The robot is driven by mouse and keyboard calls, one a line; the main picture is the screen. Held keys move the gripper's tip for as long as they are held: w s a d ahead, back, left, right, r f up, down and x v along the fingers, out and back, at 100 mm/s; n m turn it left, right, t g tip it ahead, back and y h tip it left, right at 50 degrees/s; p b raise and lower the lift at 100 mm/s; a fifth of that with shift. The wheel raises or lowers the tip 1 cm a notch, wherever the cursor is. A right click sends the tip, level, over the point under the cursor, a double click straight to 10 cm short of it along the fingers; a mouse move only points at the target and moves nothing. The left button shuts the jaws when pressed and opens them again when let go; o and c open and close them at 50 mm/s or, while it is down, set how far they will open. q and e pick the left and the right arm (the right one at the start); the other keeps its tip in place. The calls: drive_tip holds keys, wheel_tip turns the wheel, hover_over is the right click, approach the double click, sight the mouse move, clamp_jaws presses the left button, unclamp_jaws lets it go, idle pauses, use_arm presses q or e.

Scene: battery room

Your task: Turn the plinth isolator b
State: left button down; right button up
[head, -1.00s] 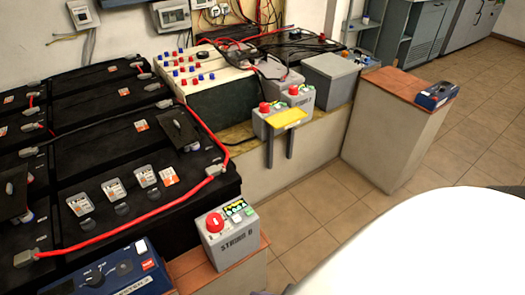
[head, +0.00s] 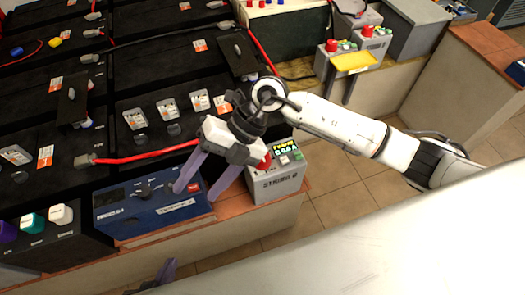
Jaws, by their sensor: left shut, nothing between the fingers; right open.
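The isolator is a grey box marked "STRING B" (head: 277,182), standing on the brick-topped plinth at the front edge of the battery bank. My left gripper (head: 166,272) is low at the bottom edge, shut and empty, mostly out of view.
A blue unit with dark knobs (head: 120,212) sits left of the grey box. Black batteries (head: 150,75) with red cables fill the left and back. Other grey boxes with red knobs (head: 370,42) and a yellow plate (head: 353,62) are farther back. Tiled floor is open at right.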

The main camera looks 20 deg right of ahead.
drive_tip(key=w+d+m+t+h, duration=0.1)
drive_tip(key=w+d+h, duration=0.35)
drive_tip(key=d, duration=0.45)
drive_tip(key=w+d+t+h, duration=0.2)
drive_tip(key=w+d+h, duration=0.25)
drive_tip(key=d, duration=0.35)
drive_tip(key=f, duration=1)
drive_tip(key=shift+w+a+f, duration=0.2)
drive_tip(key=c, duration=1)
drive_tip(key=shift+c, duration=0.2)
